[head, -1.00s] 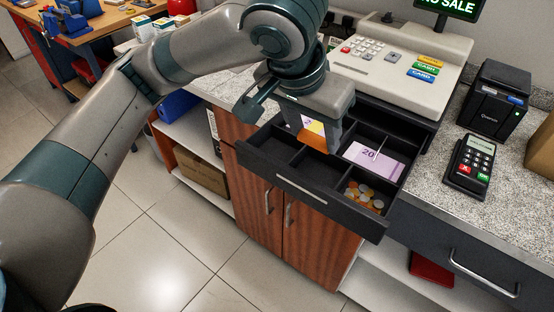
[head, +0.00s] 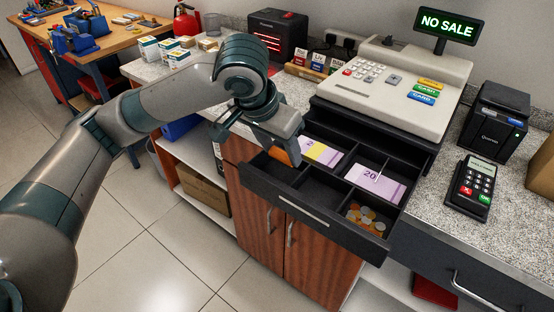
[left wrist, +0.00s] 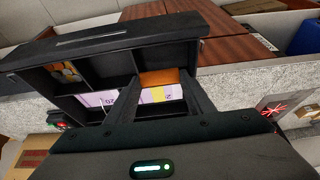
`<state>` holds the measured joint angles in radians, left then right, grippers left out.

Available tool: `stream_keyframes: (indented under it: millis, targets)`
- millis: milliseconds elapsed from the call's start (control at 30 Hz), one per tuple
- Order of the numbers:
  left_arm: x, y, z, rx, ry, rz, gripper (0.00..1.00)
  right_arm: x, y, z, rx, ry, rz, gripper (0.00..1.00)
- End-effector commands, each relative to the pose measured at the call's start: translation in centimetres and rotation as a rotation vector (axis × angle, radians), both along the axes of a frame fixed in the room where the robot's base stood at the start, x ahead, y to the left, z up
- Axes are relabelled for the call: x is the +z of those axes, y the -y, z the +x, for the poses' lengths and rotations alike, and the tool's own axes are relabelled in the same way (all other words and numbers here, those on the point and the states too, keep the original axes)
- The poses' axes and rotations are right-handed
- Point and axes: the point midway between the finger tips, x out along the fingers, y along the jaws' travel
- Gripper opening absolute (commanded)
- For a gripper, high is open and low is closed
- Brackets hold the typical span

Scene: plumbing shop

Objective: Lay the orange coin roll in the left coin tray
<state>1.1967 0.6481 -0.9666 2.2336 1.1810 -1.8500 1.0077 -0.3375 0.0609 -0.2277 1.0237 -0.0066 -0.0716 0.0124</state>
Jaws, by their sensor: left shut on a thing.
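My left gripper (head: 284,158) is shut on the orange coin roll (head: 281,155), seen partly behind the fingers. The open till drawer (head: 312,209) has a front row of coin trays and notes behind. The roll is at the left coin tray (head: 268,169), close to the divider before the notes; I cannot tell whether it touches the tray. In the left wrist view the roll (left wrist: 158,77) lies between the two fingers (left wrist: 160,92). The middle coin tray looks empty. The right one holds loose coins (head: 366,216). My right gripper is not in view.
Yellow-and-purple notes (head: 320,151) and purple 20 notes (head: 376,184) lie behind the coin trays. The cash register (head: 400,85) stands above the drawer. A card terminal (head: 471,182) and black printer (head: 494,118) are at the right. Dark dividers rise around the gripper.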

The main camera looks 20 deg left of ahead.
Motion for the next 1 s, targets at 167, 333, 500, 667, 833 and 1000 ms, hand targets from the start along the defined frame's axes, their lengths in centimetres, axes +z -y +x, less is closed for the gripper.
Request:
stream_keyframes:
  millis: [167, 333, 500, 667, 833, 1000]
  targets:
    - [-0.7, -1.0, 0.7, -0.001, 0.001, 0.0, 0.22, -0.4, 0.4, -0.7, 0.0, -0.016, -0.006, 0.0]
    - [-0.7, -1.0, 0.8, -0.002, 0.002, 0.0, 0.22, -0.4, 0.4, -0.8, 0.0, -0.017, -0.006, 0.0]
    - [-0.8, -1.0, 0.8, -0.002, 0.001, 0.0, 0.22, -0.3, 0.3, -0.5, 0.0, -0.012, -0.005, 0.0]
    - [-2.2, -1.0, 0.7, -0.001, -0.002, 0.0, 0.22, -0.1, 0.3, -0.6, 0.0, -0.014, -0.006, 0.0]
    - [-4.2, -1.0, 0.7, 0.0, -0.002, 0.001, 0.22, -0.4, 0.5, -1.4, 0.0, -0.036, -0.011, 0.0]
    - [-4.7, -1.0, 0.7, -0.001, 0.002, 0.0, 0.22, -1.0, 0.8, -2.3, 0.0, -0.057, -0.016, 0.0]
